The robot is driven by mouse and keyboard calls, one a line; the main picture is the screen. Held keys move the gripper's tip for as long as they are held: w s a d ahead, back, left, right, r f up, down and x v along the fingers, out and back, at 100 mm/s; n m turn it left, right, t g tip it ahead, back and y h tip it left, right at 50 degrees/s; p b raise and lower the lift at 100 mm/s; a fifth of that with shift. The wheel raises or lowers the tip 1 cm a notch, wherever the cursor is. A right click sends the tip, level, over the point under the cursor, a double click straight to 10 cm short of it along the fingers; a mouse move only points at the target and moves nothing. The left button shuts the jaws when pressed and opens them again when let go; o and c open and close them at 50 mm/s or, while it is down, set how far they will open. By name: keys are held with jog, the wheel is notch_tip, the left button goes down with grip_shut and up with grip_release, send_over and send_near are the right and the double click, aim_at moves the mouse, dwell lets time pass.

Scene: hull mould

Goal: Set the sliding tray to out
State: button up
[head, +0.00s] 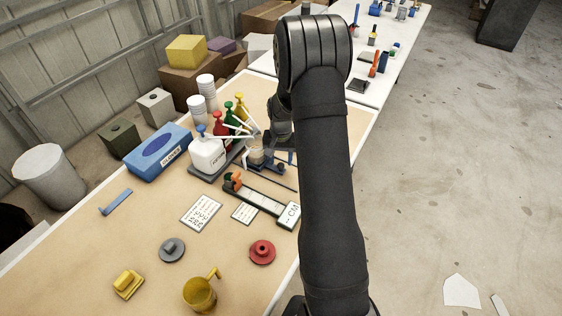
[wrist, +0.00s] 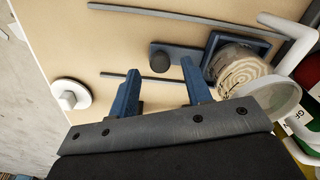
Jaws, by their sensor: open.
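The sliding tray is a dark blue frame (wrist: 262,46) with a grey strip and a round dark knob (wrist: 160,61) on it, between two thin grey rails (wrist: 185,16). A cup with a swirled tan top (wrist: 238,66) sits in the frame. In the head view the tray (head: 268,166) shows beside the pump bottles, partly hidden by my arm. My gripper (wrist: 160,88) is open, its two blue fingers apart and nothing between them. The knob appears just beyond the fingertips; I cannot tell the height gap. In the head view my arm hides the fingers.
Pump bottles (head: 208,153) with coloured tops stand close behind the tray. A scale-like device (head: 262,200) lies in front.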

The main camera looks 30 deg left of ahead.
jog(key=shift+f, duration=0.95)
jog(key=shift+c, duration=0.3)
grip_shut()
jog(key=d, duration=1.4)
jog(key=shift+d, duration=0.25)
jog(key=shift+c, duration=0.2)
grip_release()
jog(key=shift+d, duration=0.15)
jog(key=shift+o, duration=0.5)
jog(key=shift+r, duration=0.1)
